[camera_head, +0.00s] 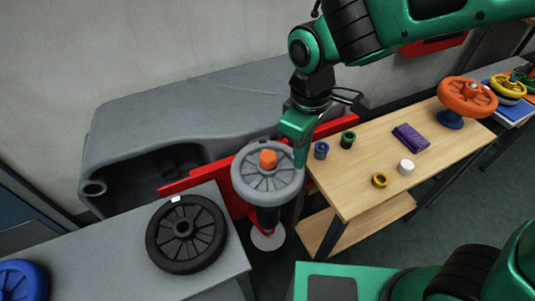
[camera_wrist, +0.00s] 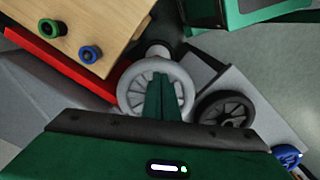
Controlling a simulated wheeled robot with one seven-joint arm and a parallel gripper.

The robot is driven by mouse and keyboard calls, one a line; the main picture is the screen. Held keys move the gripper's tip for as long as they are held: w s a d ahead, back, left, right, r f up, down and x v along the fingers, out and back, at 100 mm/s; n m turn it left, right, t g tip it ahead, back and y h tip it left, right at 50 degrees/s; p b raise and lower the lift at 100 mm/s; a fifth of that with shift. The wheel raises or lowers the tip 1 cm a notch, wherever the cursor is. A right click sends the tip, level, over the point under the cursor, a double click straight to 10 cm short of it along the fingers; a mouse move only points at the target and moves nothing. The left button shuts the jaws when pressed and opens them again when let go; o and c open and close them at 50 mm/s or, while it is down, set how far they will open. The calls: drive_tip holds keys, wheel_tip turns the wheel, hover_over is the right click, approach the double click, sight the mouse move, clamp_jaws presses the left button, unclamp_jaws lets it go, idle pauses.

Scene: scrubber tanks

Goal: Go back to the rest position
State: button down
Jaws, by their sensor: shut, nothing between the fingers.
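My gripper (camera_head: 300,160) points down at the right edge of a grey spoked wheel (camera_head: 268,176) with an orange cap (camera_head: 267,158) at its hub. The wheel lies flat on top of a dark post with a pale round foot. In the wrist view my gripper's fingers (camera_wrist: 160,85) are together with nothing between them, in front of the grey wheel (camera_wrist: 155,88). They hide part of the wheel there, and the orange cap does not show. I cannot tell whether the fingertips touch the wheel.
A wooden table (camera_head: 350,195) at right holds a blue ring (camera_head: 321,150), a green ring (camera_head: 348,139), a purple block (camera_head: 411,138), a white cylinder (camera_head: 406,167), a yellow ring (camera_head: 380,180) and an orange wheel (camera_head: 467,97). A grey bench (camera_head: 120,250) holds a black wheel (camera_head: 187,234). A large grey tank (camera_head: 180,110) stands behind.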

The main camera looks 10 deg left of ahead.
drive_tip(key=w+d+r+m, duration=0.15)
drive_tip(key=d+m, duration=0.25)
drive_tip(key=d, duration=0.7)
drive_tip(key=d+r+m, duration=0.2)
drive_tip(key=d+m, duration=0.3)
drive_tip(key=d, duration=0.6)
drive_tip(key=s+d+r+m, duration=0.1)
drive_tip(key=s+d+m, duration=0.8)
drive_tip(key=s+d, duration=0.4)
drive_tip(key=d, duration=0.3)
drive_tip(key=shift+m, duration=0.4)
